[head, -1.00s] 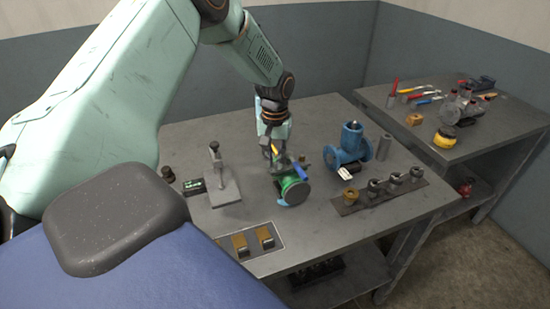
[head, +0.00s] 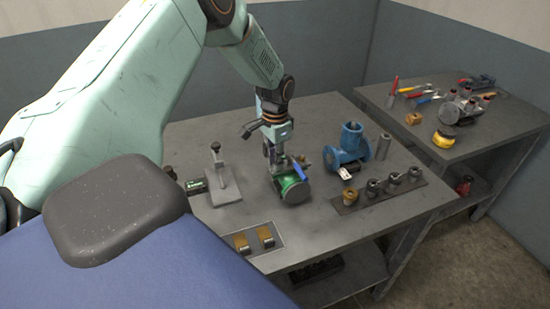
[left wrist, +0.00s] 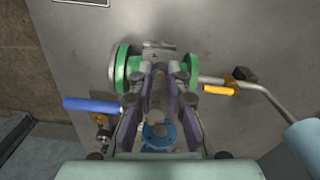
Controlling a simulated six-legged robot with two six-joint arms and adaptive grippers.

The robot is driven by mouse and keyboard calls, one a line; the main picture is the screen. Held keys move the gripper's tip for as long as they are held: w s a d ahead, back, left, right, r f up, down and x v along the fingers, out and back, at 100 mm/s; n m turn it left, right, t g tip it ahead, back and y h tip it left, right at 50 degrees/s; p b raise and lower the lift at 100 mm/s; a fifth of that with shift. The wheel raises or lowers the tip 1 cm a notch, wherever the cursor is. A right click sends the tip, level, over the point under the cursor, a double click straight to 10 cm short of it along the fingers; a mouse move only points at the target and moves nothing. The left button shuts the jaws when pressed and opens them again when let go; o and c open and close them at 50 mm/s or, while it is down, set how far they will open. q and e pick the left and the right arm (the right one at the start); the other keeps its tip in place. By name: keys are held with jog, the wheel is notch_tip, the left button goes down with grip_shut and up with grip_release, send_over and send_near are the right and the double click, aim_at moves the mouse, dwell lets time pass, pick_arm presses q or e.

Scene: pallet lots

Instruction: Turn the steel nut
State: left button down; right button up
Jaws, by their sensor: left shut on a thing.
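A green valve body with round flanges and a blue lever (head: 301,171) lies on the workbench in the head view. The green body (head: 290,188) also shows in the left wrist view (left wrist: 121,73), with the blue lever (left wrist: 92,104) at left. My left gripper (head: 275,165) points down at the valve body. In the wrist view its fingers (left wrist: 158,88) are closed around a small grey metal part, which looks like the steel nut (left wrist: 157,94). The fingers hide most of it. My right gripper is not in view.
A blue flanged valve (head: 350,147) stands behind at right, near a strip of several fittings (head: 380,192). A small stand (head: 222,188) is at left, a tray with brass pieces (head: 255,240) in front. A second bench (head: 465,135) holds tools.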

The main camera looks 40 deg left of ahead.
pick_arm(q)
jog(key=shift+w+m, duration=0.1)
jog(key=shift+m, duration=1)
jog(key=c, duration=1.6)
grip_release()
notch_tip(320, 180, up, 12)
